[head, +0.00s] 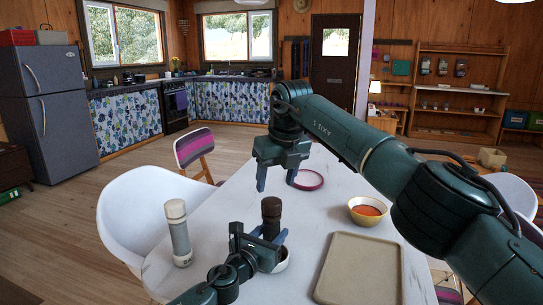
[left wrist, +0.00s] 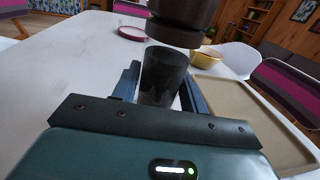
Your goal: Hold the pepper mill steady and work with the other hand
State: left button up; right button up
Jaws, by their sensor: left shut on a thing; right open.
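The pepper mill has a dark brown top (head: 271,208) and stands upright on the white table. In the left wrist view its smoky dark body (left wrist: 163,75) shows below the brown top (left wrist: 182,20). My left gripper (head: 264,240) is shut on the mill's body, one blue finger on each side. It also shows in the left wrist view (left wrist: 160,90). My right gripper (head: 277,183) is open and empty, fingers pointing down, above and a little behind the mill's top in the head view.
A pale cylinder with lettering (head: 179,235) stands left of the mill. A pink-rimmed plate (head: 322,184), a yellow bowl of orange food (head: 366,222) and a beige tray (head: 360,270) lie behind and right. White chairs flank the table.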

aim_at(272, 200)
jog(key=shift+x, duration=3.2)
jog(key=shift+c, duration=0.5)
jog(key=c, duration=0.6)
jog(key=shift+o, duration=0.2)
jog(key=m, duration=0.2)
jog(key=shift+m+h, duration=0.4)
jog(key=o, duration=0.7)
jog(key=shift+c, duration=0.2)
